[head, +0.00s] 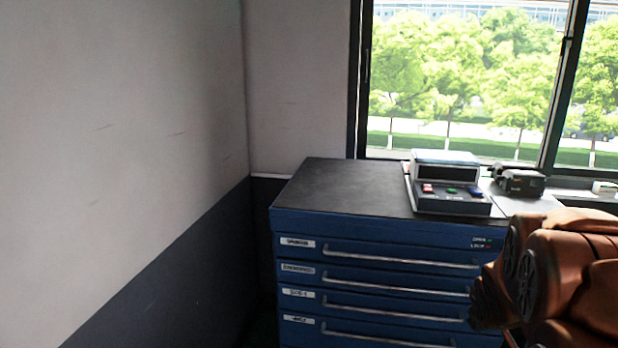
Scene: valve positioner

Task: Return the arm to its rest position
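My arm shows as orange-brown links at the lower right of the head view, in front of the right side of the blue drawer cabinet (302,228). My gripper is outside the picture, so its fingers and anything in them cannot be seen.
The cabinet has several drawers with long bar handles (400,257), all of them shut. The left part of its top (345,188) is clear. A wall (120,130) stands to the left, and a window (450,80) is behind the cabinet.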

